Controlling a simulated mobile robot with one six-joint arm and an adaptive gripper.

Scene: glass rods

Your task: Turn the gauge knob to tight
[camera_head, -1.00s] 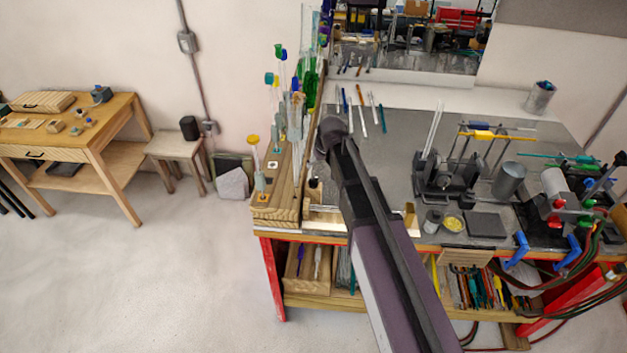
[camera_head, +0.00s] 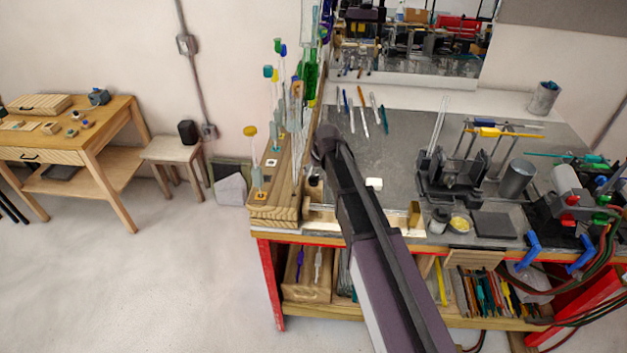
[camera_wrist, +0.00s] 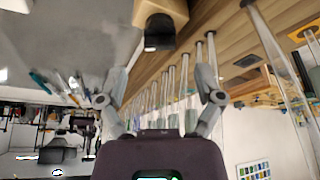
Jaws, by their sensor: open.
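A black knob (camera_wrist: 160,34) on a pale wooden block (camera_wrist: 158,10) shows at the top middle of the wrist view; I take it for the gauge knob. I cannot read any tight mark or its setting. My gripper (camera_wrist: 161,82) has its two grey fingers spread wide and empty. The knob lies ahead of the gap between the fingertips and looks apart from them. In the head view my arm covers much of the bench's left front, and I cannot make out the fingers clearly there.
Upright glass rods (camera_wrist: 265,40) stand close on the right in the wrist view. The wooden rod rack (camera_head: 275,207) runs along the bench's left edge. A small white block (camera_head: 374,184) lies right of my arm. The grey bench top (camera_head: 400,150) behind is mostly clear.

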